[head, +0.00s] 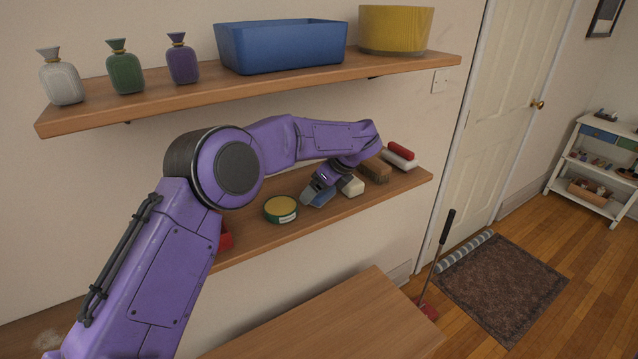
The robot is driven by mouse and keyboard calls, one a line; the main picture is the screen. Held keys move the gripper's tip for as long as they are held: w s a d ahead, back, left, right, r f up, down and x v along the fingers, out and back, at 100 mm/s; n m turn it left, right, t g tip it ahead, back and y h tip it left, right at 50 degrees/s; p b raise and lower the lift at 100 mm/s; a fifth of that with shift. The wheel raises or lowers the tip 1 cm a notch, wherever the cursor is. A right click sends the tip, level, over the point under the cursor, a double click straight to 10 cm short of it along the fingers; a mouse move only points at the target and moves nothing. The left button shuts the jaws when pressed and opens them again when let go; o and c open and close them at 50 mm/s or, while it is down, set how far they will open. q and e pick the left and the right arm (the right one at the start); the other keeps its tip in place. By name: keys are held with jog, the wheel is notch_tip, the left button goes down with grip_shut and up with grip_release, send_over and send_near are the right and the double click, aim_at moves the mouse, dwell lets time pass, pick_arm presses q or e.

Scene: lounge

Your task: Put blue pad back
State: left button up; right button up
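My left arm reaches in from the lower left to the lower shelf (350,212). Its gripper (312,192) points down and to the left, low over that shelf. A small blue pad (321,198) shows right at the fingers, tilted, and seems to touch them or the shelf. The fingers and pad overlap, so I cannot tell whether the gripper is shut on it. My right gripper is not in view.
Beside the gripper are a yellow-topped green tin (281,209), a whitish block (352,186), a brown brush (376,170) and red (400,149) and white (398,161) rolls. The upper shelf (270,88) holds bottles, a blue bin (282,47) and a yellow basket (395,30).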

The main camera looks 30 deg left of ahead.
pick_arm(q)
jog(key=shift+f, duration=0.15)
jog(key=shift+f, duration=0.15)
jog(key=o, duration=0.7)
jog(key=shift+r, duration=0.25)
jog(key=shift+d+r+b, duration=0.2)
jog(key=shift+d+b, duration=0.05)
jog(key=shift+b, duration=0.1)
jog(key=b+v, duration=0.2)
jog(key=v, duration=0.9)
jog(key=shift+r, duration=0.2)
